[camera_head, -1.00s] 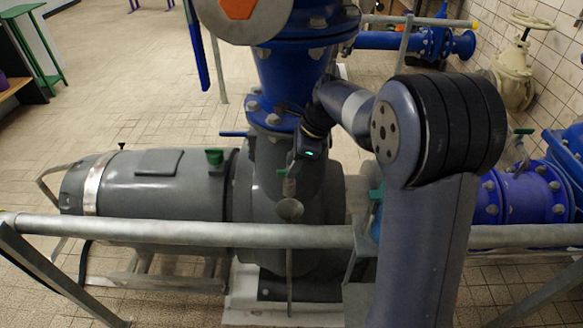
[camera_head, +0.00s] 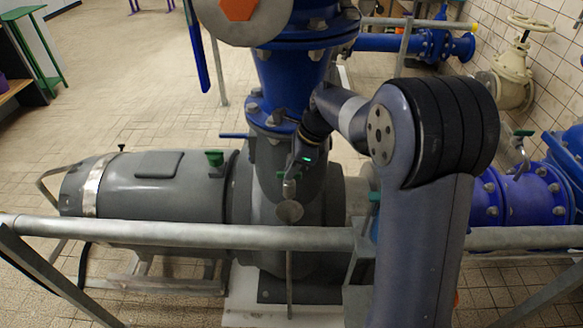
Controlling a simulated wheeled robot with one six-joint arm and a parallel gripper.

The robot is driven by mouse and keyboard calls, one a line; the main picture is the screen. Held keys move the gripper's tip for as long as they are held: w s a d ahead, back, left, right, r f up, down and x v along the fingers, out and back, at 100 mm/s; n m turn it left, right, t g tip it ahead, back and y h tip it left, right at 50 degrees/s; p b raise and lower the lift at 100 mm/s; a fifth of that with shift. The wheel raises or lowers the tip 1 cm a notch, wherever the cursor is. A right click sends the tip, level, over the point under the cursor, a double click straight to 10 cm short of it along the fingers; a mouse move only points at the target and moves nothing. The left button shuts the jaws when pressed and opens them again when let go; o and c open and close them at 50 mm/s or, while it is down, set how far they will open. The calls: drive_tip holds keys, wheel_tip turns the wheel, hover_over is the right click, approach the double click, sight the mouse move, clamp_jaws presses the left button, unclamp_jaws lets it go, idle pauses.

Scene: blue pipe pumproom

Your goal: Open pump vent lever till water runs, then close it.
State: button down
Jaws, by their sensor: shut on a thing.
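The grey pump (camera_head: 262,200) stands at the middle, behind a metal rail. On its front is a small vent valve with a green lever (camera_head: 280,175), above a metal funnel (camera_head: 289,211) and a thin drain pipe (camera_head: 289,272). My gripper (camera_head: 291,173) comes down from the upper right and is shut at the lever, with only a little green showing beside the jaws. The fingers are small and dark here, and the lever's exact angle is hard to tell. I can make out no water stream between valve and funnel.
The rail (camera_head: 180,232) crosses in front of the pump. The blue pipe (camera_head: 290,75) rises above the pump. Blue flanged pipework (camera_head: 525,192) lies at right. Tiled floor is open at upper left.

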drive_tip(key=shift+r+n+p, duration=0.15)
drive_tip(key=shift+n+p, duration=0.15)
drive_tip(key=shift+p, duration=0.4)
drive_tip(key=shift+r+n+g+p, duration=0.1)
drive_tip(key=shift+n+g+p, duration=0.2)
drive_tip(key=shift+p, duration=0.15)
drive_tip(key=n+p, duration=0.2)
drive_tip(key=p, duration=0.1)
drive_tip(key=shift+w+g, duration=0.1)
drive_tip(key=shift+g, duration=0.3)
drive_tip(key=n+p, duration=0.2)
drive_tip(key=n+g+p, duration=0.1)
drive_tip(key=n+p, duration=0.1)
drive_tip(key=shift+w+f+n+g+h, duration=0.1)
drive_tip(key=shift+f+n+g+h, duration=0.1)
drive_tip(key=shift+n+g+h, duration=0.15)
drive_tip(key=c, duration=1.5)
unclamp_jaws()
drive_tip(key=shift+f, duration=0.1)
